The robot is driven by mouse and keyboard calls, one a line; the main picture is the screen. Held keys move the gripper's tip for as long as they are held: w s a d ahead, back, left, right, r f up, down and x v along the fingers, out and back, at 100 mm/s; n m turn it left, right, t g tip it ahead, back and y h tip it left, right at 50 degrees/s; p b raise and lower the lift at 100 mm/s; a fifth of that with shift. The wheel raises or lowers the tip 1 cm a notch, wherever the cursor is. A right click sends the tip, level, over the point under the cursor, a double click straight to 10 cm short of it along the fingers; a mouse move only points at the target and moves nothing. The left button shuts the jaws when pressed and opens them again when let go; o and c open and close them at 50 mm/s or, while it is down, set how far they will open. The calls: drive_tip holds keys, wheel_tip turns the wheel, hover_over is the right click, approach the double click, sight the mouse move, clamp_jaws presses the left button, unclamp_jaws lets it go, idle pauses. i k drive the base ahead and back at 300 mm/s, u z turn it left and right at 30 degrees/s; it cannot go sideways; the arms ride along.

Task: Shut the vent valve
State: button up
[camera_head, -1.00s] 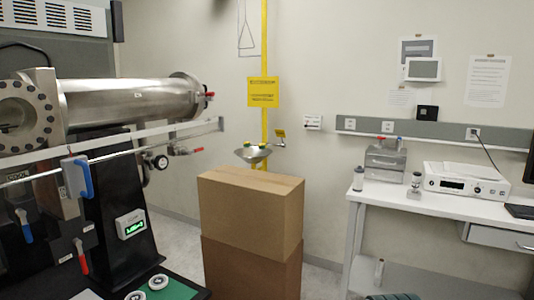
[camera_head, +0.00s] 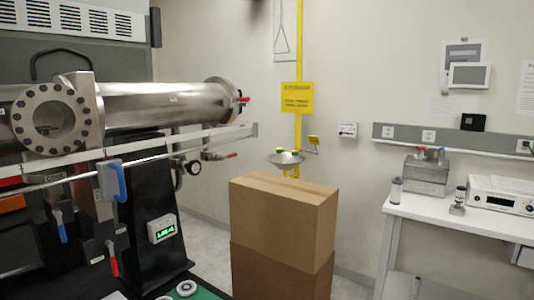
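A steel vacuum chamber with a long tube (camera_head: 165,103) and a bolted round window flange (camera_head: 50,118) fills the left side. Several coloured handles sit on and below it: a large blue handle (camera_head: 121,180) by the rail, a smaller blue lever (camera_head: 61,226), a red lever (camera_head: 113,260) pointing down, a red handle (camera_head: 243,99) at the tube's far end, and a red-handled valve (camera_head: 219,156) beneath the tube near a round gauge (camera_head: 194,168). I cannot tell which is the vent valve, or whether it is open. My gripper is not in view.
Stacked cardboard boxes (camera_head: 284,215) stand on the floor right of the chamber frame. A small green-lit display (camera_head: 161,229) is on the black frame. A white bench (camera_head: 440,214) with instruments stands at the right. Some floor shows between boxes and bench.

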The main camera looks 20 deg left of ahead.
sight(222, 159)
drive_tip(key=u, duration=0.3)
drive_tip(key=i, duration=1.5)
drive_tip(key=u, duration=1.3)
drive_tip(key=i, duration=0.7)
drive_tip(key=u, duration=0.45)
